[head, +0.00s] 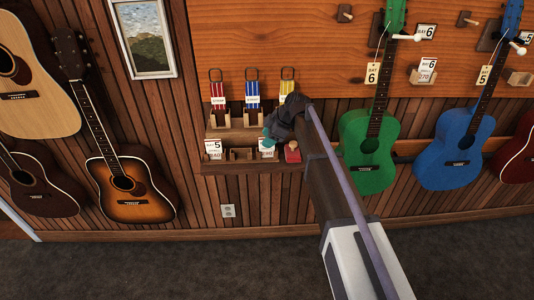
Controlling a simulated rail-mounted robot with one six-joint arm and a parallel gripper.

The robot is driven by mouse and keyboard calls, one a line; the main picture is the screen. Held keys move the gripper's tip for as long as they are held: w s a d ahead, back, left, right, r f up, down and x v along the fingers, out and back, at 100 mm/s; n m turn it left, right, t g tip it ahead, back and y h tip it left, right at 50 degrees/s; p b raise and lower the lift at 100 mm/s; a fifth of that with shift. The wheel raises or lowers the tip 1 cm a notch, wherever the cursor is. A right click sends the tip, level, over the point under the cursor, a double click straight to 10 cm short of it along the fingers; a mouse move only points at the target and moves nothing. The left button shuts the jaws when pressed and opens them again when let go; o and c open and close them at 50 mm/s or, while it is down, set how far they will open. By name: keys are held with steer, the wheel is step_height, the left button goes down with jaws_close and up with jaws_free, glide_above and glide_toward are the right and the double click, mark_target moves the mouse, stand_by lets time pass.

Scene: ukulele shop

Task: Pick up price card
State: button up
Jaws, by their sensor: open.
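One white price card (213,149), with a "5" on it, stands at the left of the lower shelf. A second white card (267,147) stands further right on that shelf, partly hidden behind my gripper. A third white card (427,69), with a "6", sits in a small wooden holder on the orange wall panel. My gripper (268,139) is open, in front of the shelf unit, just above the second card in the picture. My arm hides part of the shelf. I cannot tell whether the fingers touch the card.
The wooden shelf unit (236,134) carries red, blue and yellow packets on its upper level. A small red object (292,152) sits right of my gripper. Green (369,150) and blue (459,140) ukuleles hang at right, with tags. Several wooden guitars hang at left. The floor (150,268) is clear.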

mark_target(264, 157)
steer(key=b+x, duration=0.1)
steer(key=x, duration=0.2)
steer(key=shift+f+b, duration=0.3)
steer(key=shift+r, duration=0.25)
jaws_close()
